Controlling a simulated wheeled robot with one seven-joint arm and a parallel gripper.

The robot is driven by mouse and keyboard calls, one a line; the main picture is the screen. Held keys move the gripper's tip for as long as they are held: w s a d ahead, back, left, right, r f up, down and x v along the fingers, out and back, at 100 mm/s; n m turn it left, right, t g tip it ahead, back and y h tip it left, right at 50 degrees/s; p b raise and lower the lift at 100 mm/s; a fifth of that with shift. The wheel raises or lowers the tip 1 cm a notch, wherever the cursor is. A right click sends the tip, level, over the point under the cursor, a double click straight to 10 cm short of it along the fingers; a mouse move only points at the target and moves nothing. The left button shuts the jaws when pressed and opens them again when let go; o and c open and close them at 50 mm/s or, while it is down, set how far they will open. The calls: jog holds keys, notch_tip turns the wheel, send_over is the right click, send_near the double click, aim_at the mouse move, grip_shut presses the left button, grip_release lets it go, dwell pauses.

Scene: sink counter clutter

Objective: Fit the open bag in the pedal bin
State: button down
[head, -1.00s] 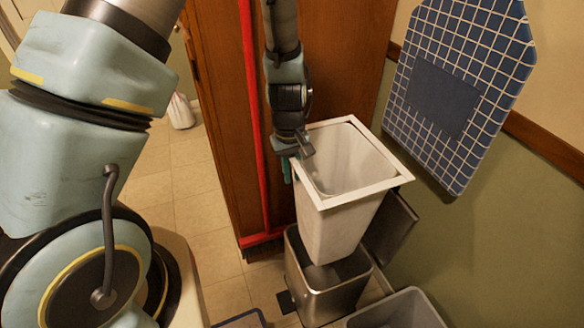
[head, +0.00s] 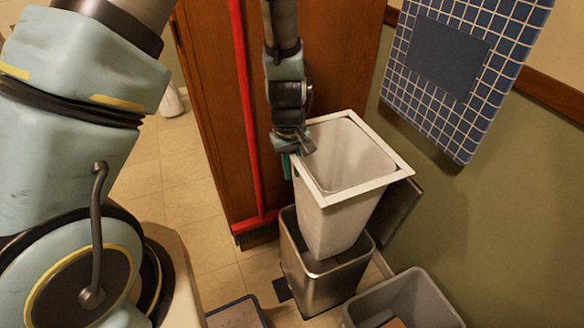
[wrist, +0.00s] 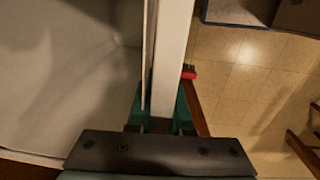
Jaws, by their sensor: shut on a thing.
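The open bag (head: 335,220) is a white, tapered liner with a square rim, upright and open at the top. My gripper (head: 292,158) is shut on the left side of its rim. In the wrist view my gripper's teal fingers (wrist: 160,112) straddle the bag's white rim (wrist: 174,50), with the bag's inside (wrist: 70,70) at left. The pedal bin (head: 322,283) is a metal box on the floor below, its dark lid (head: 398,208) raised behind. The bag's lower end overlaps the bin's mouth in the head view and hides most of it. I cannot tell how deep it reaches.
A grey open container (head: 430,300) stands right of the bin, and a dark-edged tray (head: 238,314) lies at front left. A red broom (head: 250,120) leans on the wooden cabinet (head: 205,100) behind. A blue gridded board (head: 460,75) hangs on the right wall. Tiled floor is clear at left.

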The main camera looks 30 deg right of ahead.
notch_tip(320, 180, down, 29)
jog(key=s+b, duration=0.1)
jog(key=b, duration=2.3)
jog(key=shift+a+f, duration=0.15)
jog(key=shift+f, duration=0.05)
jog(key=c, duration=0.9)
grip_release()
jog(key=shift+f, duration=0.2)
jog(key=shift+o, duration=0.9)
jog(key=shift+s, duration=0.15)
jog(key=shift+h, duration=0.3)
jog(key=r+p, duration=0.1)
jog(key=r, duration=0.3)
jog(key=r+p, duration=0.1)
jog(key=r, duration=0.4)
jog(key=r+p, duration=0.1)
jog(key=r, duration=0.3)
jog(key=shift+w+d+r, duration=0.3)
jog(key=shift+w+r, duration=0.1)
jog(key=shift+s+r+t, duration=0.1)
jog(key=shift+r+t, duration=0.2)
jog(key=shift+r, duration=0.1)
